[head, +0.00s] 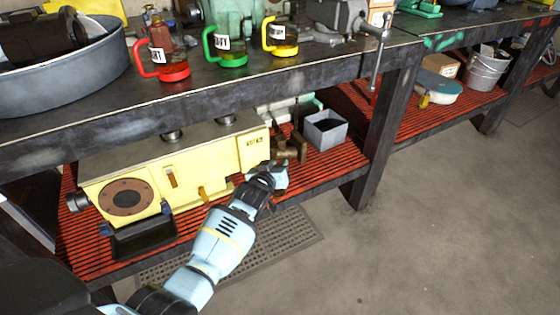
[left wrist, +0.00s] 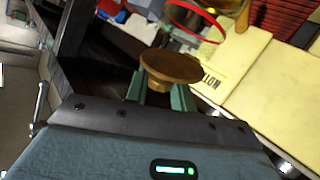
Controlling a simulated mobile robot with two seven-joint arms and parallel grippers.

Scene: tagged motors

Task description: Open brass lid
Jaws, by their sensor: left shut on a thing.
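The brass lid (left wrist: 172,66) is a round brown disc in the left wrist view, between the two green fingers of my left gripper (left wrist: 160,92). The gripper is shut on it. In the head view my left gripper (head: 272,174) is at the right end of the yellow motor housing (head: 170,165), beside a brass fitting (head: 292,148). The gripper hides much of what it holds there, so I cannot tell how far the lid is open. The yellow housing also shows in the left wrist view (left wrist: 255,75), with dark lettering. My right gripper is not in view.
The housing lies on a red slatted shelf (head: 335,160) under the workbench (head: 200,88). A grey open box (head: 325,130) stands right of the brass fitting. A table leg (head: 385,140) stands farther right. Red, green and yellow tagged mugs (head: 225,50) stand on the bench.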

